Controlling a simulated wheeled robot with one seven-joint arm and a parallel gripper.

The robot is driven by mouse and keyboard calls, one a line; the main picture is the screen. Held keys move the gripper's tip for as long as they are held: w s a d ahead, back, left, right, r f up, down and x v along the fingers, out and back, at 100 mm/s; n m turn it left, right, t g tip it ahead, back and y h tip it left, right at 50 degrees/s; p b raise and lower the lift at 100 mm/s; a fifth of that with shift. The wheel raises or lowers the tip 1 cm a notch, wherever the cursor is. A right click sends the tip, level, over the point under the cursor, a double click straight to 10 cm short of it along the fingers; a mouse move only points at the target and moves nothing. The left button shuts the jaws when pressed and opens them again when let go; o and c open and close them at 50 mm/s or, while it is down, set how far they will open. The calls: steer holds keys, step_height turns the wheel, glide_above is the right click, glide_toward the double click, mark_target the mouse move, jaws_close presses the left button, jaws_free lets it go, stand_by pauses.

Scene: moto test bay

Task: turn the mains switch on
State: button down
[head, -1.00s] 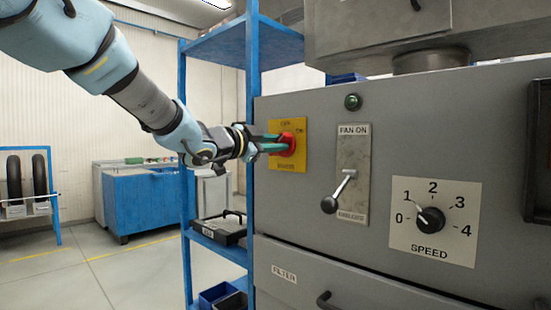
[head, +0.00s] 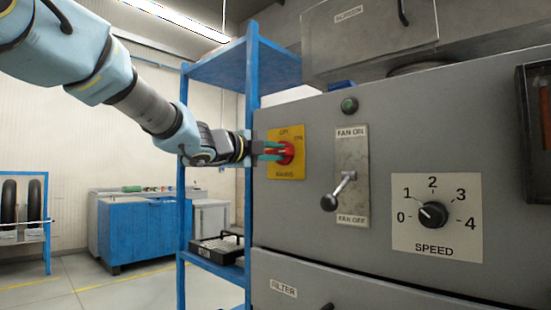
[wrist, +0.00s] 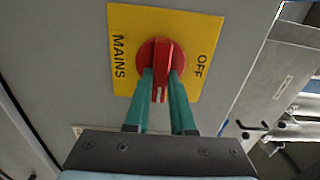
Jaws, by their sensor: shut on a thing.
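The mains switch is a red rotary knob (wrist: 151,57) on a yellow plate (wrist: 125,20) on the grey panel front. It also shows in the head view (head: 290,153), where OFF is at the plate's top, ON at its upper right and MAINS at its bottom. My gripper (wrist: 162,78) has its two teal fingers shut on the knob's raised grip, one on each side. In the head view my gripper (head: 283,152) reaches the knob from the left. ON is hidden in the wrist view, and I cannot tell exactly which mark the knob points to.
Right of the switch are a fan lever (head: 332,198), tilted down-left, and a speed dial (head: 432,214). A dark green lamp (head: 349,105) sits above. A blue shelf (head: 252,90) stands close at the panel's left edge. Open floor lies further left.

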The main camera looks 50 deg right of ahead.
stand_by(0.3)
steer(key=c, duration=0.8)
jaws_free()
steer(key=shift+o, duration=0.2)
steer(key=a+b, duration=0.1)
steer(key=a, duration=0.9)
steer(key=shift+w+a, duration=0.25)
steer(key=shift+a, duration=0.15)
steer(key=shift+w+f, duration=0.1)
